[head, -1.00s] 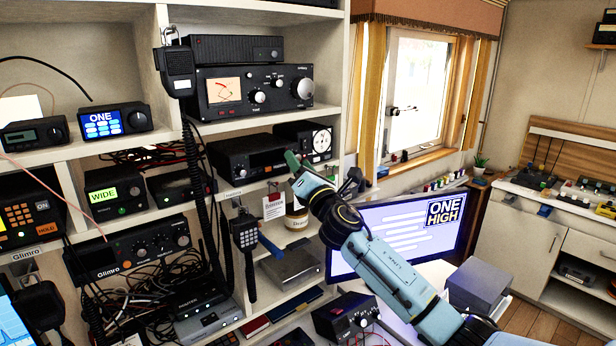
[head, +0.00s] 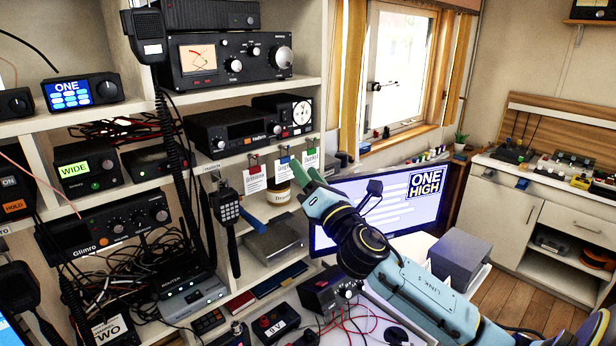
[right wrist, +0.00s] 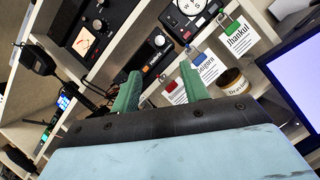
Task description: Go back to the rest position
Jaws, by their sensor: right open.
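My right gripper (head: 302,170) is in front of the shelf's edge, in the middle of the head view. Its green fingers are apart with nothing between them, and they also show in the right wrist view (right wrist: 160,74). Paper cards hang from the shelf edge close to it: one on a red clip (head: 254,178), one on a blue clip (right wrist: 198,54) and one on a green clip (right wrist: 228,20). The fingers overlap the cards in the picture; I cannot tell whether they touch. My left gripper is not in view.
Radios fill the shelves at left, with a hand microphone (head: 148,30) and coiled cord hanging in front. A monitor (head: 375,210) stands behind my right arm. A jar (head: 280,196) sits below the cards. A grey box (head: 460,258) stands right of the arm.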

